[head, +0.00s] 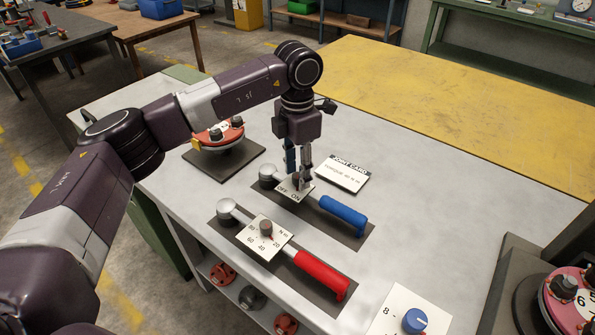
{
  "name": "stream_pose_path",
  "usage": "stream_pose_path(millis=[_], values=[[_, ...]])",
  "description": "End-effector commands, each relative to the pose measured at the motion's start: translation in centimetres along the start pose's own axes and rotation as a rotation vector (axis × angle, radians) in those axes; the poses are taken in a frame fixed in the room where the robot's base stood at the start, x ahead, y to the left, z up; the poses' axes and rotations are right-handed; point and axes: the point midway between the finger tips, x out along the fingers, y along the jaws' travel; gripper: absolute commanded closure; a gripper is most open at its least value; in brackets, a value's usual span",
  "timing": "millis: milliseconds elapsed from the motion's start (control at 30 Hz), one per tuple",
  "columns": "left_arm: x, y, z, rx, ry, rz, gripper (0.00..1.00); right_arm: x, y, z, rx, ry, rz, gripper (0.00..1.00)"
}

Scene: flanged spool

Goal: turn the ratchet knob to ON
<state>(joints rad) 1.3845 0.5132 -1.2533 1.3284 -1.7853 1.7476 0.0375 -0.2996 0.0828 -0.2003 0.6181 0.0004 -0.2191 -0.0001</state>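The ratchet (343,214) with a blue handle and a round silver head lies on a dark mat on the grey bench. Its white OFF/ON plate (284,189) sits between head and handle. My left gripper (299,180) points down over this plate, with its fingertips at the small dark ratchet knob. The fingers largely hide the knob, so I cannot tell its setting or whether they are closed on it. My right gripper is not in view.
A red-handled torque wrench (320,273) with an N m dial lies in front. A white joint card (341,174) lies behind the ratchet. A red flanged part (219,134) stands on a dark plate at left. A blue dial (415,320) and a pink flange (575,297) are at front right.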

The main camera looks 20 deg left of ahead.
Motion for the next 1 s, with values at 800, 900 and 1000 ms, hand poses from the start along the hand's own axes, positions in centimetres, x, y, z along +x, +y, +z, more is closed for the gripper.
stream_pose_path(millis=[800,900,1000], values=[[-11.7,0.0,0.0,0.0,-0.001,0.0,0.63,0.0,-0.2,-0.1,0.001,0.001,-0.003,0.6],[-11.7,0.0,0.0,0.0,-0.001,0.0,0.63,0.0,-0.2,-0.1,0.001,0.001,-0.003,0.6],[-11.7,0.0,0.0,0.0,-0.002,0.0,0.63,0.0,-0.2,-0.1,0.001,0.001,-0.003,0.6]])
